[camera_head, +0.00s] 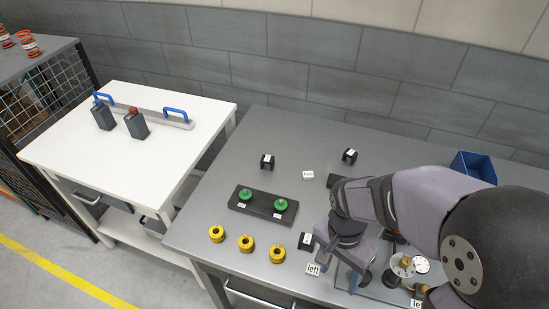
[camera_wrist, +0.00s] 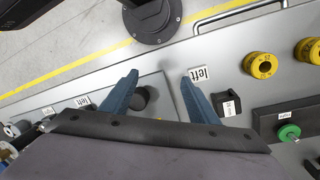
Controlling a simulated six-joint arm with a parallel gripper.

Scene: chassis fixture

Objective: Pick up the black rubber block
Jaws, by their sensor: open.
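My gripper (camera_head: 339,272) is open over the front of the grey table; in the wrist view (camera_wrist: 160,76) its two blue-grey fingers are apart with nothing held. A small black block with a white label (camera_head: 306,241) stands left of my gripper; it also shows in the wrist view (camera_wrist: 228,103), just right of the right finger. Two similar black labelled pieces stand farther back, one left (camera_head: 267,161) and one right (camera_head: 349,156). I cannot tell which is rubber. A dark round piece (camera_wrist: 140,98) sits beside the left finger, partly hidden by it.
Several yellow rings (camera_head: 246,243) lie along the front edge. A dark plate (camera_head: 256,207) carries two green-topped pegs. A blue bin (camera_head: 474,167) stands at back right. Gauges (camera_head: 403,265) are near my arm. A white table (camera_head: 75,145) is at left.

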